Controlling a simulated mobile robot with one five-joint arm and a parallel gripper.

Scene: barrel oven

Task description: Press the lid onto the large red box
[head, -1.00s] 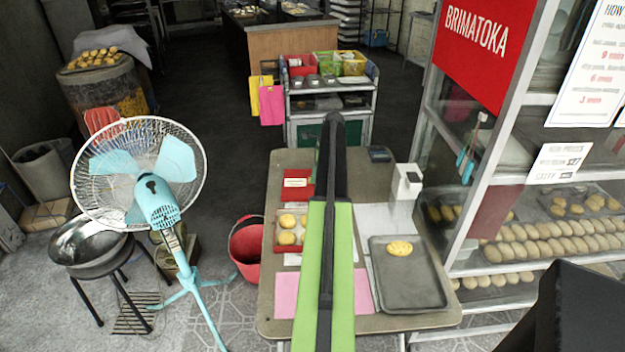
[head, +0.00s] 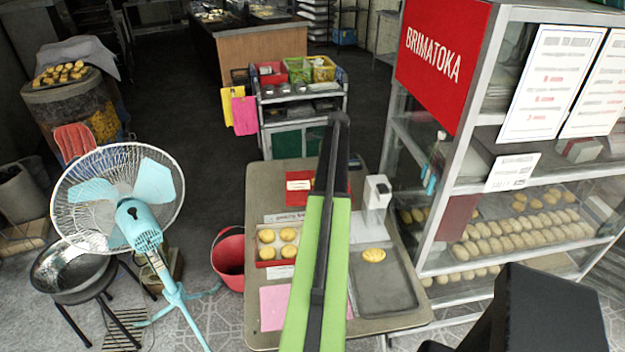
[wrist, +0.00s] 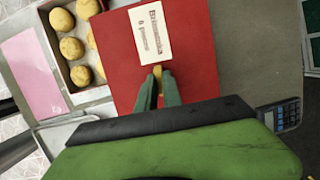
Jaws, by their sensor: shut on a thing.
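The flat red lid (head: 297,199) bears a white label and shows at the far part of the table, partly behind my arm. In the wrist view the lid (wrist: 195,62) fills the upper middle. My gripper (wrist: 157,72) is shut on a small yellowish piece at the lid's middle, below the label. The large red box (head: 262,263) stands on the table left of my arm with several round buns inside. In the wrist view the box (wrist: 54,52) is open on the left, and the lid overlaps its right side in the picture. I cannot tell the height gap between them.
A dark tray (head: 390,295) with one bun lies at the table's right. A white dispenser (head: 377,192) stands behind it. A pink sheet (head: 274,307) lies at the front left. A calculator (wrist: 285,113) lies near the lid. A glass shelf of buns stands at the right.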

